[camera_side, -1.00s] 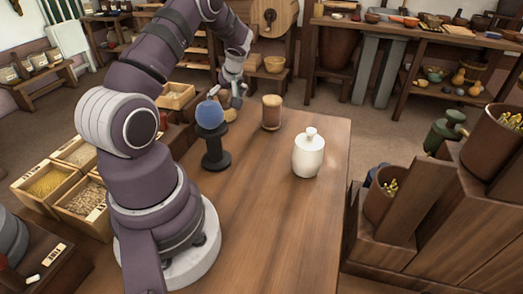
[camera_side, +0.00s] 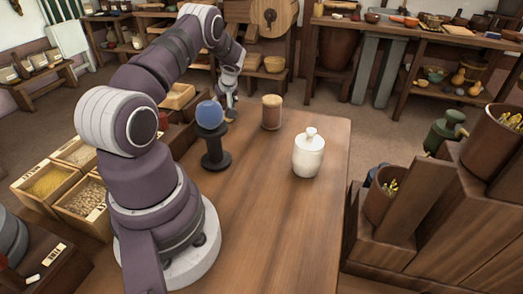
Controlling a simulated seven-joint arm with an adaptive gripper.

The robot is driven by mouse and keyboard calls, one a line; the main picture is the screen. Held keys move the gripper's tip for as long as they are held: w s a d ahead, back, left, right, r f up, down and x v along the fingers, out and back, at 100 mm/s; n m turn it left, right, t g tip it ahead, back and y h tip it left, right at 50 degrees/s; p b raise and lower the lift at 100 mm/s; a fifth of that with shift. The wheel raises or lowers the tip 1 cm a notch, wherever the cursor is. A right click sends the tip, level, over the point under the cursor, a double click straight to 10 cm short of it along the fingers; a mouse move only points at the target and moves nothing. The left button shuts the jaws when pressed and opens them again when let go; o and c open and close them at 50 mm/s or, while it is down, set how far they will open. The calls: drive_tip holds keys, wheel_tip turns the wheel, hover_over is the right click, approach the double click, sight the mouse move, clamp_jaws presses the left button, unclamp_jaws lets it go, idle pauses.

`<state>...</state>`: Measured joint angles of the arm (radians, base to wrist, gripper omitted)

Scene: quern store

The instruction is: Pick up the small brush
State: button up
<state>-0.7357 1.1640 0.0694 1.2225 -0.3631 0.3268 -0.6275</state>
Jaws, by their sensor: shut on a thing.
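My gripper (camera_side: 229,104) is low over the far end of the wooden table (camera_side: 265,225), just right of a blue ball on a dark stand. Its fingers are shut on a small tan thing (camera_side: 228,115), which I take to be the small brush. The fingers and the ball's stand hide most of it, so its shape is hard to make out. I cannot tell whether it touches the table.
The blue ball (camera_side: 209,114) on its dark stand (camera_side: 215,158) is close to my gripper's left. A tan jar (camera_side: 271,112) stands to the right, and a white lidded jar (camera_side: 308,154) stands nearer. The table's front middle is clear.

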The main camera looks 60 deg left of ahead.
drive_tip(key=shift+c, duration=0.8)
